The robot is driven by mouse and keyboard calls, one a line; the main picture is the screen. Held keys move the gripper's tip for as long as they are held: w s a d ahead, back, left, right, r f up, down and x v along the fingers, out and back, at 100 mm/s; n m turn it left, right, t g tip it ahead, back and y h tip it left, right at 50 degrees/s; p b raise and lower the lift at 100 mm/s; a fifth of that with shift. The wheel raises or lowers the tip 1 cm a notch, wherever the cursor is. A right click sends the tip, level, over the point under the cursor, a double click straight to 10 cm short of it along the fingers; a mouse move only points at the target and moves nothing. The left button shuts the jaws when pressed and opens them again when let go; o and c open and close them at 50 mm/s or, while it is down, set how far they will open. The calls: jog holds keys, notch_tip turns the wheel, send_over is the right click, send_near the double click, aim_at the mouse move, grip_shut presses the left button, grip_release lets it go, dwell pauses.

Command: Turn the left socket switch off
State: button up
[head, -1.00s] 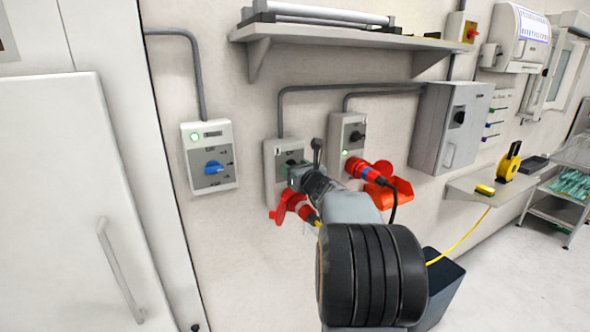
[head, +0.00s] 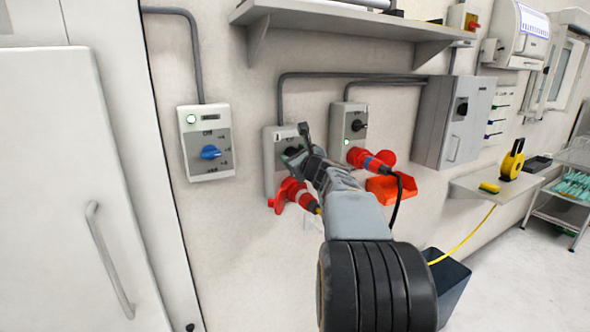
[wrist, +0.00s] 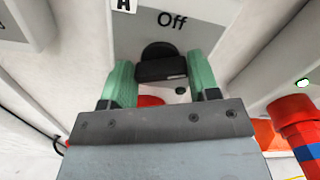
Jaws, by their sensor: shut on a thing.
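The left socket (head: 270,172) is a grey box on the wall with a red plug (head: 291,194) at its bottom. Its black switch knob (wrist: 161,66) sits under the word "Off" in the wrist view, its bar lying roughly level. My gripper (wrist: 163,78) has its green fingers on both sides of the knob and is shut on it. In the head view my gripper (head: 294,156) covers much of the socket's front. A small dark round spot shows below the knob in the wrist view.
The right socket (head: 340,116) is close by, with a lit green lamp and red plug (head: 370,160). A red bin (head: 393,190) hangs beside it. A box with a blue knob (head: 207,130) is further left. A shelf (head: 340,25) juts out above.

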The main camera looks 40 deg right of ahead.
jog(key=n+b, duration=0.3)
jog(key=b, duration=0.1)
jog(key=shift+f+n, duration=0.35)
jog(key=shift+n, duration=0.05)
jog(key=n+b, duration=0.3)
jog(key=b, duration=0.1)
jog(key=shift+a+n, duration=0.1)
jog(key=shift+n, duration=0.2)
jog(key=n+b, duration=0.3)
jog(key=shift+n+b, duration=0.8)
jog(key=shift+n, duration=0.6)
jog(key=shift+r, duration=0.15)
jog(key=o, duration=0.9)
